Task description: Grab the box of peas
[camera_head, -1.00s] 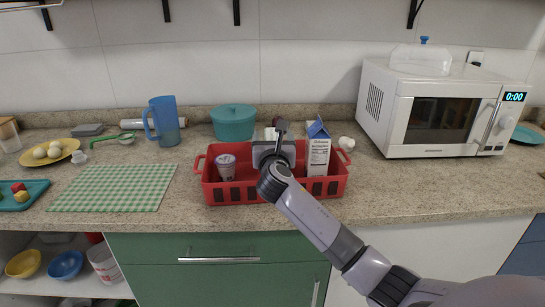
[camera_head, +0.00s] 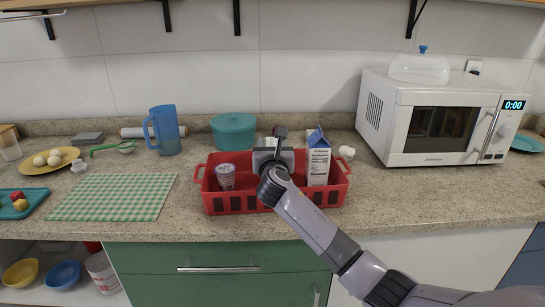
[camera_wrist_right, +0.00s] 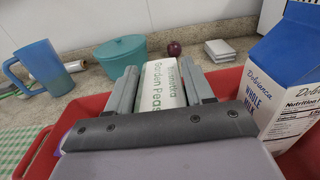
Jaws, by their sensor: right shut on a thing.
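The box of peas (camera_wrist_right: 163,86) is white with green "Garden Peas" lettering. In the right wrist view it stands between the two fingers of my right gripper (camera_wrist_right: 161,84), which is shut on it. In the head view my right gripper (camera_head: 272,157) is over the middle of the red basket (camera_head: 237,202) and hides most or all of the box. Whether the box touches the basket floor is hidden. My left gripper is out of view.
A milk carton (camera_head: 318,163) stands close on the gripper's right and a cup (camera_head: 226,177) on its left, both in the basket. A teal pot (camera_head: 234,131) is behind. The microwave (camera_head: 440,118) stands right, a blue pitcher (camera_head: 165,130) left.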

